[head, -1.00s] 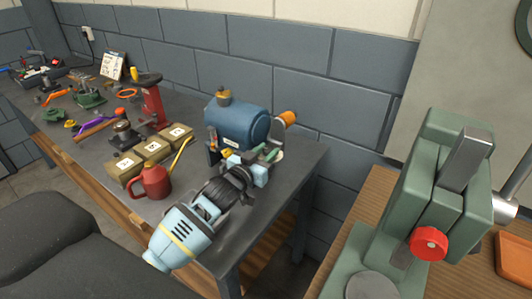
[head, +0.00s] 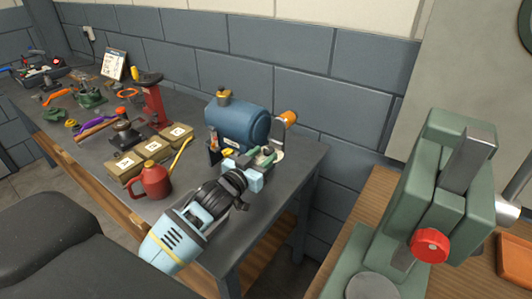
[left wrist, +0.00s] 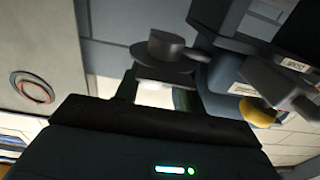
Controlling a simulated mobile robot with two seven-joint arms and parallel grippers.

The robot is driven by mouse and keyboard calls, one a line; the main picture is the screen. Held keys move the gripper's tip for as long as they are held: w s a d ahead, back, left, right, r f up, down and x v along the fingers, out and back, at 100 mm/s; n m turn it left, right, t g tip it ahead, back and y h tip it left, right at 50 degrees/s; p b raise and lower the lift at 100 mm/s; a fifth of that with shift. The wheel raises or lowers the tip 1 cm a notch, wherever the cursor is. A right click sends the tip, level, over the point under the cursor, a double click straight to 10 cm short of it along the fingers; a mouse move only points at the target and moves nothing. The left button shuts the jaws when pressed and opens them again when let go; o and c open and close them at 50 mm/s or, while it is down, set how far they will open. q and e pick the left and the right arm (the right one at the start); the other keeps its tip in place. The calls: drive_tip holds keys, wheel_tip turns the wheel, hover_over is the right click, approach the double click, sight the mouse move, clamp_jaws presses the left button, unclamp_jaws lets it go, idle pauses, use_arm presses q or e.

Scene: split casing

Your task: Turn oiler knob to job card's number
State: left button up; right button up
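The blue machine casing (head: 238,125) stands at the back right of the grey workbench. A brass-coloured cap (head: 224,97) is on its top, and a crank with an orange handle (head: 289,118) is at its right end. I cannot tell for sure which part is the oiler knob. The job card (head: 114,64) leans at the back of the bench; its writing is too small to read. The left wrist view shows a yellow round part (left wrist: 257,112) beside a pale label. My right gripper is not in view.
A red oil can (head: 153,181) and several tan boxes (head: 125,166) stand left of my left arm. A red stand (head: 153,102) and loose tools lie farther left. A green press (head: 445,190) with a red knob stands on the wooden bench at the right.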

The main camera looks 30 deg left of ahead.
use_arm(q)
drive_tip(key=shift+s+a, duration=0.2)
drive_tip(key=shift+s, duration=1.2)
drive_tip(key=shift+s+a, duration=0.15)
drive_tip(key=shift+s, duration=1.25)
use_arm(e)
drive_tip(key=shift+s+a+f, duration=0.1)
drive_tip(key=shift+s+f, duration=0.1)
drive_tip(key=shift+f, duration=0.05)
use_arm(q)
drive_tip(key=shift+s, duration=0.1)
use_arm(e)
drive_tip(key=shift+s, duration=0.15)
